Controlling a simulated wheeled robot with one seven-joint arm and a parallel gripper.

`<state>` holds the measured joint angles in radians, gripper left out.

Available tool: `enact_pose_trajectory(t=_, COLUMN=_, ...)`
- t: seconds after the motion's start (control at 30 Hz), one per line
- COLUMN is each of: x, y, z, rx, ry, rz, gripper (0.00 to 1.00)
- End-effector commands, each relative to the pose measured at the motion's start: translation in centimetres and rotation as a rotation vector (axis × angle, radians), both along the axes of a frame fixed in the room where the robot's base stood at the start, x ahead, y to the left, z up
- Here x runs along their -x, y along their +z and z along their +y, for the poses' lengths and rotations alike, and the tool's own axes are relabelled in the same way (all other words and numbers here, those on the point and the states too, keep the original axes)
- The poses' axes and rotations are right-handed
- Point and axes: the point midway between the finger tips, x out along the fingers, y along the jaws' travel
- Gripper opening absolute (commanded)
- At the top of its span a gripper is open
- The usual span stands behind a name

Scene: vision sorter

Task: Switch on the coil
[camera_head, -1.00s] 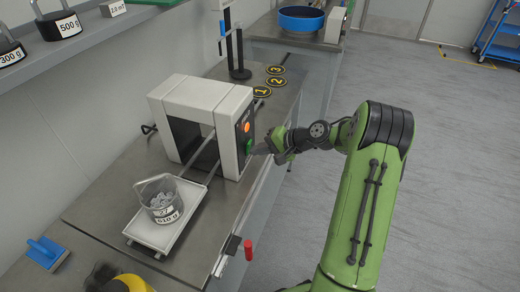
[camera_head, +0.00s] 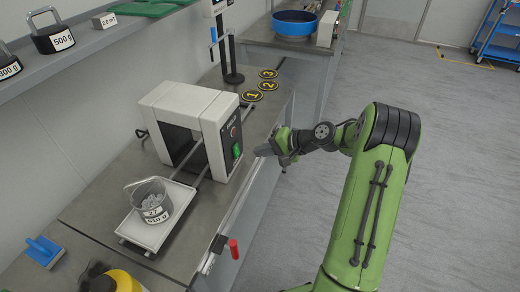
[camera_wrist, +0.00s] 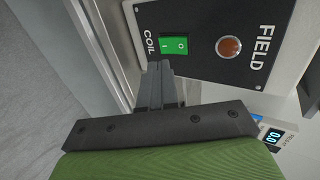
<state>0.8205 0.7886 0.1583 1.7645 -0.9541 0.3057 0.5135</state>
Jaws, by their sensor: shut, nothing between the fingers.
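The coil unit (camera_head: 188,103) is a white frame around an opening, with a dark control panel on its right end. On the panel, the green coil switch (camera_head: 237,150) sits below the round field lamp (camera_head: 233,131). In the wrist view the switch (camera_wrist: 174,46) is marked I and 0 beside the word COIL; I cannot tell which side is pressed. The lamp (camera_wrist: 229,47) looks dull brown-orange. My gripper (camera_wrist: 160,70) is shut and empty, its tips close to the switch. In the head view my gripper (camera_head: 259,151) is just right of the panel, apart from it.
A red handle (camera_head: 233,248) sticks out at the bench's front edge. Numbered discs (camera_head: 267,86) lie behind. A display (camera_wrist: 275,136) reads 0.0. Open floor lies right.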

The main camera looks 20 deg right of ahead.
Motion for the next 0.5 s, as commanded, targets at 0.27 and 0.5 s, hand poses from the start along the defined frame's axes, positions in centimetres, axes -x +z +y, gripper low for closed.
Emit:
enact_pose_trajectory(t=0.27, x=2.9, y=3.0, z=-3.1, rx=0.002, ry=-0.006, rz=0.000, gripper=0.00)
enact_pose_trajectory(t=0.5, x=5.0, y=5.0, z=-5.2, rx=0.002, ry=-0.003, rz=0.000, gripper=0.00)
